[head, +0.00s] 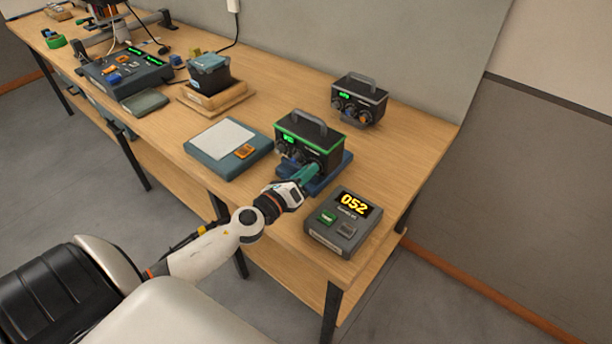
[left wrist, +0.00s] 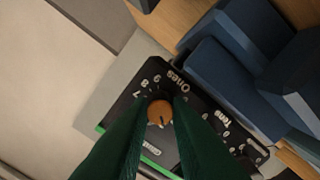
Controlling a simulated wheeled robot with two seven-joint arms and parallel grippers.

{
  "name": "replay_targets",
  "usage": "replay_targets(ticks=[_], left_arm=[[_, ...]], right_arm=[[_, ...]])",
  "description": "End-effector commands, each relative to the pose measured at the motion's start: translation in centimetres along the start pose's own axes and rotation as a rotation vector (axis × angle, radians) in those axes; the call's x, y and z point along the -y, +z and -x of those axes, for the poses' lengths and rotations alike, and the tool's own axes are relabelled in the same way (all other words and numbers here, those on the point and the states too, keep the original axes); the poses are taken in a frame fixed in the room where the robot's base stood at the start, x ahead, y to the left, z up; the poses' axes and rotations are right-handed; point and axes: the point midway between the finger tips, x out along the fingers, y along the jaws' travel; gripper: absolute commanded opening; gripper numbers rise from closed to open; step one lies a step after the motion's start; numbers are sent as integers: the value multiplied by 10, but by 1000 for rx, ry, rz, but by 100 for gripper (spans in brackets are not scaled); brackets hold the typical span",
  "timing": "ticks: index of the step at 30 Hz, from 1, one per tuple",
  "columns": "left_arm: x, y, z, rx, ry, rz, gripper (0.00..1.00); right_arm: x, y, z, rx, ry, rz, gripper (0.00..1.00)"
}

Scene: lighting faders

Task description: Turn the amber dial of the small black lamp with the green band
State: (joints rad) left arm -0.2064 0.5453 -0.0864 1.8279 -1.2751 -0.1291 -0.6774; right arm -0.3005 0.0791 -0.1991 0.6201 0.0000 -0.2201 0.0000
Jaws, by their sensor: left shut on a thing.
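The small black lamp with the green band (head: 318,134) stands on a blue base (head: 340,168) near the right end of the bench. The band also shows as a green edge on the lamp in the left wrist view (left wrist: 152,164). My left gripper (head: 312,170) is at the lamp's front panel. In the left wrist view its dark green fingers are shut on the amber dial (left wrist: 159,112), which is marked "Ones" and ringed by numbers. A "Tens" dial (left wrist: 244,151) sits beside it. The fingers hide the amber dial in the head view. My right gripper is out of view.
A grey box with a "052" display (head: 346,228) stands close to the right of my left gripper. A second black lamp (head: 360,96) stands behind. A blue-grey tray with paper (head: 200,158) lies left. Bare wood lies at the right.

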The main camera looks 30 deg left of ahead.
Motion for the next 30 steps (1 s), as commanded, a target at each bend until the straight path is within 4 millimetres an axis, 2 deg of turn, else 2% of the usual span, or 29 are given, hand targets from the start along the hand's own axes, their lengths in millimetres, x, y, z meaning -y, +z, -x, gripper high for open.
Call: replay_targets(ticks=[6,13,30], left_arm=[[1,0,0,-1,-1,173,0],[1,0,0,0,-1,296,0],[1,0,0,0,-1,371,0]], right_arm=[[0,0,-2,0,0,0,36],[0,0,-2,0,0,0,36],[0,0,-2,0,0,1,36]])
